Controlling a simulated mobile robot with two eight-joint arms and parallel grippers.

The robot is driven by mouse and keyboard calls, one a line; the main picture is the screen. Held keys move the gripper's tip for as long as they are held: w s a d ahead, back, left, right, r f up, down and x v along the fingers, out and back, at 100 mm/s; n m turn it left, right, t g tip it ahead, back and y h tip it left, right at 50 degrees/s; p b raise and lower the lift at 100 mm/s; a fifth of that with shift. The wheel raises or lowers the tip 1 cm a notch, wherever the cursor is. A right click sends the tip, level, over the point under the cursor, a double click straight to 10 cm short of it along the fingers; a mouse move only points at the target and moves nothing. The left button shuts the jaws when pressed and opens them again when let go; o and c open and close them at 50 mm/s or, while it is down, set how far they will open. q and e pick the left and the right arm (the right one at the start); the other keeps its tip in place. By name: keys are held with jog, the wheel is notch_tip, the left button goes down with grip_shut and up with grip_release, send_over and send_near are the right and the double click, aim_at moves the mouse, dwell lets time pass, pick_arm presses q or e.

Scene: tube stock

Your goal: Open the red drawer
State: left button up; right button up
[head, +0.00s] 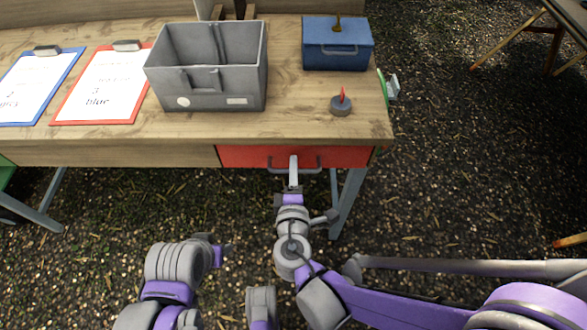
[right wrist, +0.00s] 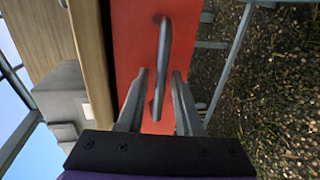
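The red drawer (head: 345,156) is set in the front of the wooden table, below its top. Its front looks flush with the table edge. It has a grey bar handle (head: 308,169). My right gripper (head: 294,163) is at the handle. In the right wrist view the red drawer front (right wrist: 137,40) fills the middle, and the handle (right wrist: 162,65) runs between the two spread fingers of my right gripper (right wrist: 160,80). The fingers stand apart from the bar on both sides. My left gripper (head: 225,250) is low in front of the table, away from the drawer; its fingers are unclear.
On the table (head: 300,128) stand a grey bin (head: 210,95), a blue box (head: 337,55) and a small grey disc with a red marker (head: 341,105). Two clipboards (head: 100,85) (head: 35,85) lie at left. A table leg (head: 347,200) stands right of my right gripper. Gravel ground in front is free.

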grip_shut()
dwell(1.2)
